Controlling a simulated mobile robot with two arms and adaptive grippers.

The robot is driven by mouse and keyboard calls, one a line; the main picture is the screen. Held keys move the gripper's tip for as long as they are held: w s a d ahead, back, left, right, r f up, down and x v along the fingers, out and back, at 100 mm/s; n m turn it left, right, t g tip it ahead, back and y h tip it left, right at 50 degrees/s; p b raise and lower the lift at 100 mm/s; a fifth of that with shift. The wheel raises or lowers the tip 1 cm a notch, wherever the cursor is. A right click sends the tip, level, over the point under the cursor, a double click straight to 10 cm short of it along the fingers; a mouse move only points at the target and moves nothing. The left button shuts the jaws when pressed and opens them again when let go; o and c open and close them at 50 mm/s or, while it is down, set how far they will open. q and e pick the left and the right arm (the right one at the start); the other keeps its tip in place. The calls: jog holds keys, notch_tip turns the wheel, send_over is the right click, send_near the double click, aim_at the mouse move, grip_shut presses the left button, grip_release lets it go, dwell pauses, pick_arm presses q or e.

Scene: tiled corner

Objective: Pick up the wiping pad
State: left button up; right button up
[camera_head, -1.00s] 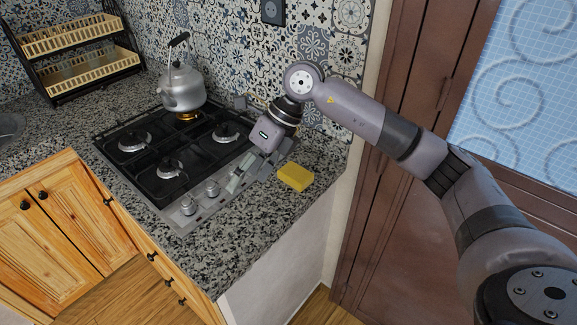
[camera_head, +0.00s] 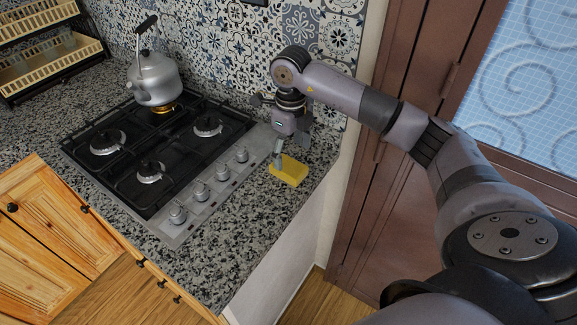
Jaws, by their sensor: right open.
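The wiping pad looks like a yellow rectangular sponge (camera_head: 290,172). It lies flat on the speckled granite counter (camera_head: 232,236), to the right of the stove, near the counter's right edge. My right gripper (camera_head: 279,158) points down just above and at the upper left side of the pad. Its jaws are open and nothing is held. One finger overlaps the pad's left end in the picture; I cannot tell whether it touches. My left gripper is out of view.
A black gas stove (camera_head: 160,160) with a row of knobs stands left of the pad. A metal kettle (camera_head: 153,78) sits on its back burner. A dish rack (camera_head: 45,50) is at the far left. The tiled wall rises behind. The counter in front of the pad is clear.

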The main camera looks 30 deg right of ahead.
aim_at(291, 166)
jog(key=shift+s+f, duration=0.15)
jog(key=shift+f, duration=0.35)
notch_tip(291, 166, down, 4)
jog(key=shift+f+p, duration=0.25)
jog(key=shift+p, duration=0.9)
jog(key=shift+d+f, duration=0.1)
jog(key=shift+f, duration=0.15)
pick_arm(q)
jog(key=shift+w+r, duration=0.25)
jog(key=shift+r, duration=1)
pick_arm(e)
jog(key=shift+c, duration=0.4)
jog(key=c, duration=1)
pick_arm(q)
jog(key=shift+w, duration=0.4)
pick_arm(e)
jog(key=shift+c, duration=0.2)
jog(key=shift+r, duration=0.15)
